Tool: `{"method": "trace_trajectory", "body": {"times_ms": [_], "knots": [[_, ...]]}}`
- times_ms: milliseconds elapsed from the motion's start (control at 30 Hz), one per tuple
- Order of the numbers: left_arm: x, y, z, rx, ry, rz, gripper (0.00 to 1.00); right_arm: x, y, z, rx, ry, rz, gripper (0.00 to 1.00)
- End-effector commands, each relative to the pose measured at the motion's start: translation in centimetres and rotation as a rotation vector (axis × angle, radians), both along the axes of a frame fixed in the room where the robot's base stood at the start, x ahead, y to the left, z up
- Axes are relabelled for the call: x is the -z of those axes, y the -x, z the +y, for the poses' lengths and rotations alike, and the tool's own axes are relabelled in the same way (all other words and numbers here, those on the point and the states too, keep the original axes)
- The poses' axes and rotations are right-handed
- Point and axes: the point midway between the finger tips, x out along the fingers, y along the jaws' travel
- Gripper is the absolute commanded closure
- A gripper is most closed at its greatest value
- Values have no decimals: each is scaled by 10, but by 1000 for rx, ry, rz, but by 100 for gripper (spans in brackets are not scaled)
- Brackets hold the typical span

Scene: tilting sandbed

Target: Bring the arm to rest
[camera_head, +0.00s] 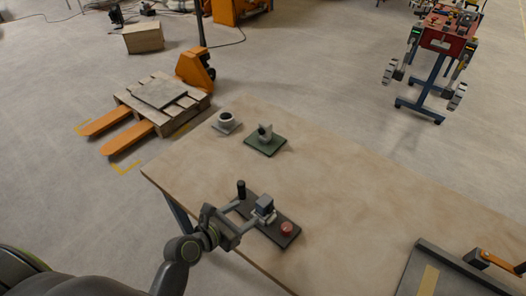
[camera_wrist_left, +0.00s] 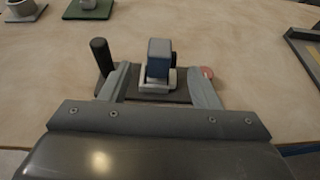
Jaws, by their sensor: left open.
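My left gripper (camera_head: 246,216) comes in from the lower left of the head view, at the near edge of the table. It is open. In the wrist view its two fingers (camera_wrist_left: 160,82) point forward with a gap between them. A grey-blue block (camera_wrist_left: 159,58) on a light bracket shows in line with that gap; I cannot tell whether a finger touches it. The block (camera_head: 265,205) stands on a dark base plate (camera_head: 270,229) with a black upright post (camera_head: 241,189) and a red button (camera_head: 287,229). My right gripper is not in view.
The wooden table (camera_head: 350,190) has a clear middle. A green plate with a grey fixture (camera_head: 265,141) and a grey round part (camera_head: 226,122) stand at the back left. A dark frame with an orange lever (camera_head: 492,262) is at the lower right. A pallet jack (camera_head: 195,70) stands beyond.

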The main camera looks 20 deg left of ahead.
Motion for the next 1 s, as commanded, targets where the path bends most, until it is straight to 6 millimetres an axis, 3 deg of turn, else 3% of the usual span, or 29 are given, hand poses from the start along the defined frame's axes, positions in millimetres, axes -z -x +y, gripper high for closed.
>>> {"method": "trace_trajectory", "body": {"times_ms": [267, 667, 1000], "knots": [[1, 6, 1, 51, -101, -13, 44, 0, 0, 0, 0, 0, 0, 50], [12, 70, 26, 611, -1003, -111, 44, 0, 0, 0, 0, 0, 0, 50], [11, 134, 69, 1272, -1658, -154, 44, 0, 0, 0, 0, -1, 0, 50]]}}
